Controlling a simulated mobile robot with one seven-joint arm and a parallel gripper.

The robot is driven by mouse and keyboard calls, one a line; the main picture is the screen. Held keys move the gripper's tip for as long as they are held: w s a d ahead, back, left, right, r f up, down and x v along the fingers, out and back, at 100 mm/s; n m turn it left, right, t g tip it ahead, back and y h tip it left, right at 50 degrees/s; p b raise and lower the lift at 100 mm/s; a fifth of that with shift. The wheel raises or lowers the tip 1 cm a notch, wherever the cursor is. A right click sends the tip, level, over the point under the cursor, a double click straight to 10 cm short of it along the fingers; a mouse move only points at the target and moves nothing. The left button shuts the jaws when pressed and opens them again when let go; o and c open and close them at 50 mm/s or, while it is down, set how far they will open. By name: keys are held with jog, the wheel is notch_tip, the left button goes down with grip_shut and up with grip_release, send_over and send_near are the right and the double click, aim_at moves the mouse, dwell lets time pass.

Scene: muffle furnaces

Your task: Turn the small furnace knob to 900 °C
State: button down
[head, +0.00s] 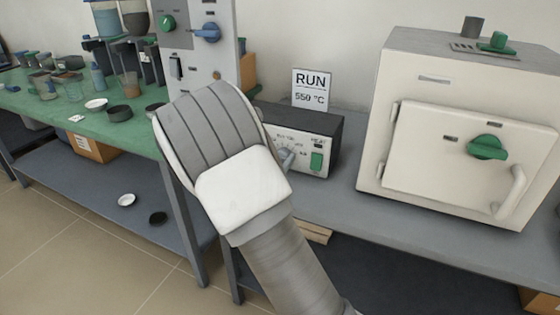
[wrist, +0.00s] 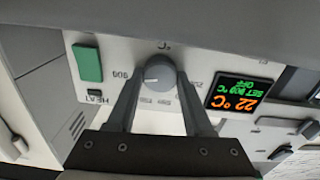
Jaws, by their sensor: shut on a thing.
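The grey round knob (wrist: 158,70) sits on a pale control panel with a printed scale around it. My gripper (wrist: 159,82) is shut on the knob, one finger on each side of it. A 900 mark (wrist: 121,76) shows just left of the knob. The display (wrist: 233,94) beside it reads 22 °C in orange, with a green set line of about 809 °C and OFF, all turned in the picture. In the head view, the control box (head: 318,128) stands on the bench; my wrist hides part of its panel.
A green switch (wrist: 88,62) marked HEAT is left of the knob. A sign (head: 311,89) reading RUN 550 °C stands behind the box. A white furnace (head: 440,125) with a green handle is to the right. Glassware and dishes crowd the green bench (head: 135,134) at left.

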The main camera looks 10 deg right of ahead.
dwell(0.3)
jog(key=shift+c, duration=1.4)
grip_release()
jog(key=p+v, duration=0.4)
jog(key=v, duration=1.3)
jog(key=shift+s+a, duration=0.15)
jog(key=shift+s, duration=0.05)
